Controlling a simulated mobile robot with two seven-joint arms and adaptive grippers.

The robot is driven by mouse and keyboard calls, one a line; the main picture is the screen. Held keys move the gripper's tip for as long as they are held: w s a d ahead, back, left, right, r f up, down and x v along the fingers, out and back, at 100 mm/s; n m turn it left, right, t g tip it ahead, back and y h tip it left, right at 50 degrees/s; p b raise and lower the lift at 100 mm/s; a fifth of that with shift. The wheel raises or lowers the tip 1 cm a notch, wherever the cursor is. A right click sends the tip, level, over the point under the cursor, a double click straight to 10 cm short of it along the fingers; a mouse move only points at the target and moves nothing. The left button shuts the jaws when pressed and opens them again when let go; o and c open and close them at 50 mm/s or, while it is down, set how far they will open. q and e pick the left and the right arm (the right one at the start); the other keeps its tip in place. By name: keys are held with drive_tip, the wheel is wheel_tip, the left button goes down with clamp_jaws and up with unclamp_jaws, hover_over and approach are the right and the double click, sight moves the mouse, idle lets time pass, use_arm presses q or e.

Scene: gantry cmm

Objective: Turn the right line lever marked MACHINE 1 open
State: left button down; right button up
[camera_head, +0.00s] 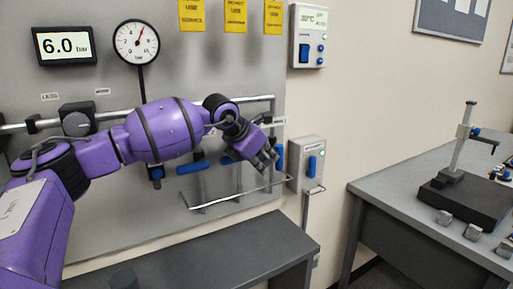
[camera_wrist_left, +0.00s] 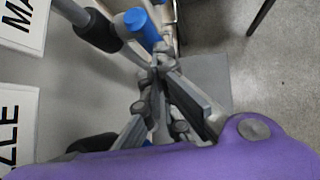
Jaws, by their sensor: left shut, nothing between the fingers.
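My left gripper (camera_head: 268,162) is shut and empty in front of the right end of the grey panel. A blue lever handle (camera_head: 280,157) stands upright just right of its fingertips in the head view. In the left wrist view, a blue lever end (camera_wrist_left: 142,27) lies just beyond the closed fingers (camera_wrist_left: 157,72); I cannot tell whether they touch it. A cut-off label starting "MA" (camera_wrist_left: 25,22) is beside it, and another label ends in "ZZLE" (camera_wrist_left: 18,125). The gripper and wrist hide part of the pipe and valves. My right gripper is in neither view.
A metal rail (camera_head: 235,196) sticks out below the levers. More blue handles, one lying level (camera_head: 190,167), are left of my gripper. A grey switch box (camera_head: 307,163) is close on the right. A bench (camera_head: 200,258) is below, and a table (camera_head: 405,215) stands right.

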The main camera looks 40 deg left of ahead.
use_arm(q)
drive_tip(key=v, duration=1.1)
drive_tip(key=shift+s, duration=0.15)
drive_tip(key=shift+r, duration=0.15)
